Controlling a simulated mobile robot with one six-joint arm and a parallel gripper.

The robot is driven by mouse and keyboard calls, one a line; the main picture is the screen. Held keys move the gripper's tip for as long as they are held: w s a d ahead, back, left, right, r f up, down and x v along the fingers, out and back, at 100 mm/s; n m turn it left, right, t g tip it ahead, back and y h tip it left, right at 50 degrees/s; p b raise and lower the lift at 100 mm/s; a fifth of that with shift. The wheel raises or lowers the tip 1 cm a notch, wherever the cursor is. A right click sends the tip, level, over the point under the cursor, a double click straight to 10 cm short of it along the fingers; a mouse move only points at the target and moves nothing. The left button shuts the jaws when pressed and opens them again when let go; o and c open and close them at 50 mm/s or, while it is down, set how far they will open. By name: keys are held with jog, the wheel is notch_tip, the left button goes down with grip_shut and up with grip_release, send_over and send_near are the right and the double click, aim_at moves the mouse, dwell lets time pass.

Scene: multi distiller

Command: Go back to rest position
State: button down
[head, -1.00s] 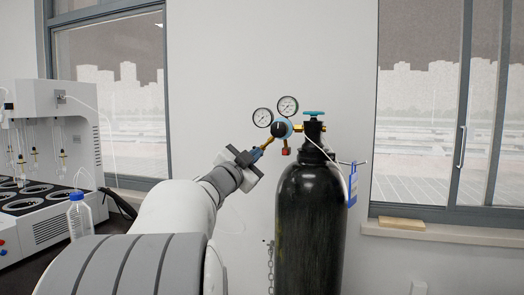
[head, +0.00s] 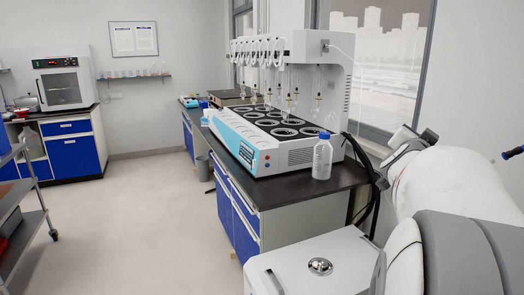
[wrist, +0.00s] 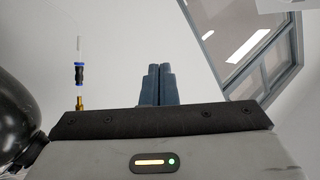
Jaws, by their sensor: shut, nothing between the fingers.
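My gripper shows in the wrist view (wrist: 156,84) with its two dark blue-grey fingers side by side, shut and empty. Pale wall and a window lie beyond the fingertips.
A multi distiller (head: 270,125) stands on a dark-topped blue bench (head: 285,197) with a clear blue-capped bottle (head: 322,160) at its near corner. A white lidded unit (head: 340,258) is in front. An oven (head: 62,83) is at the back left, and a cart (head: 38,215) at the left edge. Open floor lies between.

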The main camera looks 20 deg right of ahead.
jog(key=w+a+f+n+y+p, duration=0.2)
jog(key=a+f+n+y, duration=0.15)
jog(key=a, duration=0.45)
jog(key=w+a+f+n+y+p, duration=0.1)
jog(key=a+f+n+y, duration=0.25)
jog(key=a, duration=0.55)
jog(key=w+a+f+n+y+p, duration=0.25)
jog(key=a+y, duration=0.25)
jog(key=a, duration=0.3)
jog(key=s+a+f+n+g+y+p, duration=0.1)
jog(key=s+a+f+n+g, duration=0.2)
jog(key=s+a, duration=0.4)
jog(key=s+a+f+n+g+y+p, duration=0.1)
jog(key=s+a+f+n+g, duration=0.3)
jog(key=s, duration=0.6)
jog(key=a+f+p, duration=0.1)
jog(key=a, duration=0.1)
jog(key=shift+s+a+f+y, duration=0.15)
jog(key=shift+a+f+y, duration=0.1)
jog(key=shift+a+y, duration=0.15)
jog(key=shift+d, duration=0.1)
